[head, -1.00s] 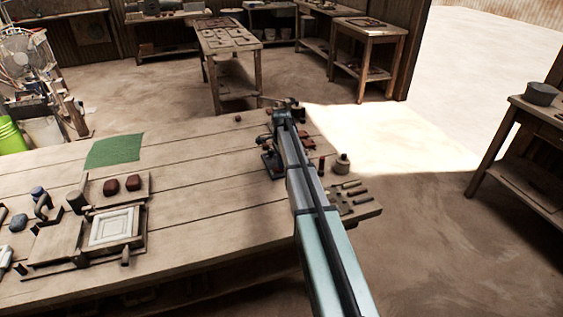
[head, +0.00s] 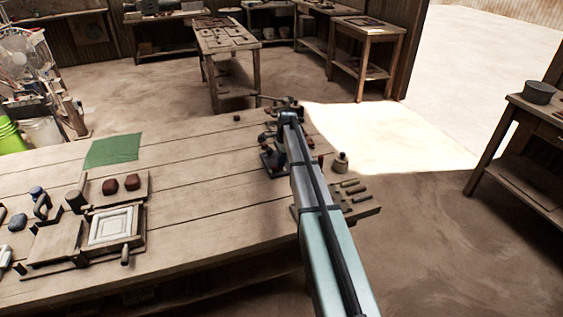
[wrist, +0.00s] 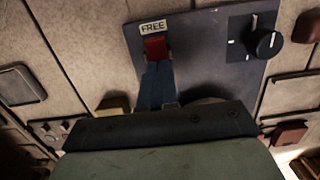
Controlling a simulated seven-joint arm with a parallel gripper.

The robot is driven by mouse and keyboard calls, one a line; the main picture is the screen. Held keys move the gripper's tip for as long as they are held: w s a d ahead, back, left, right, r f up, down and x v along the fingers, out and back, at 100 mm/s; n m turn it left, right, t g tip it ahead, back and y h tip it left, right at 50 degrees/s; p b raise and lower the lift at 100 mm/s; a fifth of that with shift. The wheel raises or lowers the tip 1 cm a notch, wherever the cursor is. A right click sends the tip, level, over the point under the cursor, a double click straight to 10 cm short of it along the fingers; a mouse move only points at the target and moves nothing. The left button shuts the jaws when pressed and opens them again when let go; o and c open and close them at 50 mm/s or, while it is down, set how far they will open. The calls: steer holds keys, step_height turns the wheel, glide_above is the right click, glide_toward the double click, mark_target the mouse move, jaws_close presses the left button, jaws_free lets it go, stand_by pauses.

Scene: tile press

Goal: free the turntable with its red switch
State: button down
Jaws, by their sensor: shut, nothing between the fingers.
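The red switch (wrist: 156,47) sits on a dark panel (wrist: 200,38) under a white label reading FREE, in the wrist view. My gripper (wrist: 157,65) is shut and empty, its blue-grey fingers just below the switch in the picture; I cannot tell whether they touch it. A rounded edge shows behind my gripper's body; I cannot tell whether it is the turntable. In the head view my arm reaches to the far right part of the bench and hides the switch.
A black knob (wrist: 268,44) is on the panel, right of the switch. On the bench (head: 190,205) lie a green cloth (head: 112,151), a framed tile press (head: 113,228) at left and a small bottle (head: 340,162) right of my arm. The bench middle is clear.

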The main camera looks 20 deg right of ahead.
steer(key=shift+s+a+f, duration=0.1)
steer(key=shift+a+f, duration=0.05)
steer(key=shift+a, duration=0.3)
steer(key=shift+s+a+f, duration=0.1)
steer(key=shift+a+f, duration=0.05)
steer(key=shift+a, duration=0.3)
steer(key=d+r, duration=0.3)
steer(key=r, duration=1.1)
steer(key=shift+w+r, duration=0.15)
steer(key=shift+r, duration=0.15)
